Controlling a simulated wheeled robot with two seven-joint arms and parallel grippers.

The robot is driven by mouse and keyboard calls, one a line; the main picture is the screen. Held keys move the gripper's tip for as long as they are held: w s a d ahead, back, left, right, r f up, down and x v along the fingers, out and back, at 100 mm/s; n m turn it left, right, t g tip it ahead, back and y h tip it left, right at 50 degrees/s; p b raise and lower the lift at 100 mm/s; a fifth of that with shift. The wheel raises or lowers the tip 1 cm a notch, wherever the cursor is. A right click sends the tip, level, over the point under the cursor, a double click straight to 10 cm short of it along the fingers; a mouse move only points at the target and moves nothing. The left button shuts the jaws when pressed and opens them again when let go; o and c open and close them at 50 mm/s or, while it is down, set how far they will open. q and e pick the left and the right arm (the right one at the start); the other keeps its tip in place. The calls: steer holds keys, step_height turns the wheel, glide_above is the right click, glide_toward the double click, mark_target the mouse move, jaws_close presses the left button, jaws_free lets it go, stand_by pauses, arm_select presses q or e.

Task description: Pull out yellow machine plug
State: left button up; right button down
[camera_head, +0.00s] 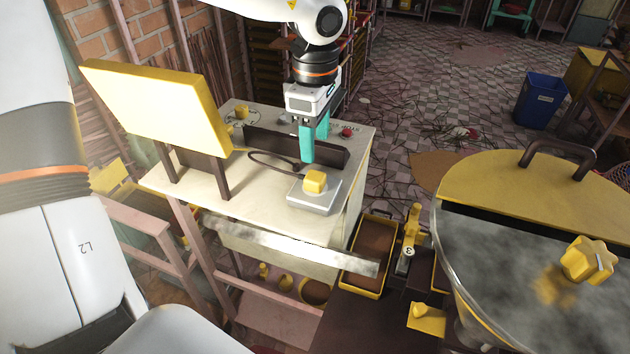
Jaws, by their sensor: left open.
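The yellow plug (315,181) is a small block seated on a square grey socket base (314,198) at the front right corner of the pale machine top. A dark cable (270,160) loops on the machine top behind and left of it. My left gripper (308,156) points down with teal fingers just above and behind the plug, apart from it as far as I can see. It is open and holds nothing. The fingers overlap in this view, so the gap between them is mostly hidden. My right gripper is not in view.
A yellow panel (160,108) stands on dark posts at the machine's left. A dark bar (295,148) lies behind the plug, with a red button (347,131) beyond. A large steel drum with a yellow lid (540,190) stands at right. A brown-filled tray (372,255) sits between.

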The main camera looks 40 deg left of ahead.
mark_target(315, 176)
arm_select(q)
step_height(315, 176, down, 8)
steer(key=b, duration=0.5)
steer(key=shift+r, duration=0.15)
steer(key=shift+f+b, duration=0.5)
steer(key=shift+b, duration=0.35)
steer(key=shift+b, duration=0.65)
jaws_close()
stand_by(0.3)
steer(key=shift+r, duration=0.15)
